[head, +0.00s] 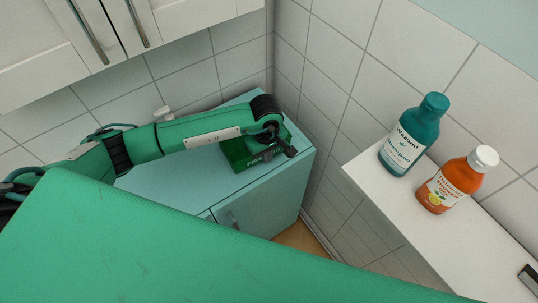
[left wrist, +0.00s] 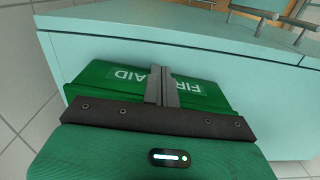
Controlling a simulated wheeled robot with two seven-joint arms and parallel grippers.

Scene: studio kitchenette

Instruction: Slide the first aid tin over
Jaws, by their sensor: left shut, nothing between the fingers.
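The first aid tin (head: 241,157) is a green box with a pale "FIRST AID" label. It sits on the teal cabinet top (head: 165,183), near its right end in the head view. My left gripper (head: 290,152) is shut and empty, with its fingers over the tin's right part in that view. In the left wrist view the shut fingers (left wrist: 161,72) cross the middle of the label and hide part of the lettering on the tin (left wrist: 215,98). I cannot tell whether the fingertips touch the tin. My right gripper is not in view.
Tiled walls meet in a corner behind the cabinet. White cupboards (head: 190,12) hang above. A white ledge (head: 425,228) at right holds a teal shampoo bottle (head: 412,138) and an orange bottle (head: 450,185). The cabinet top left of the tin looks mostly bare.

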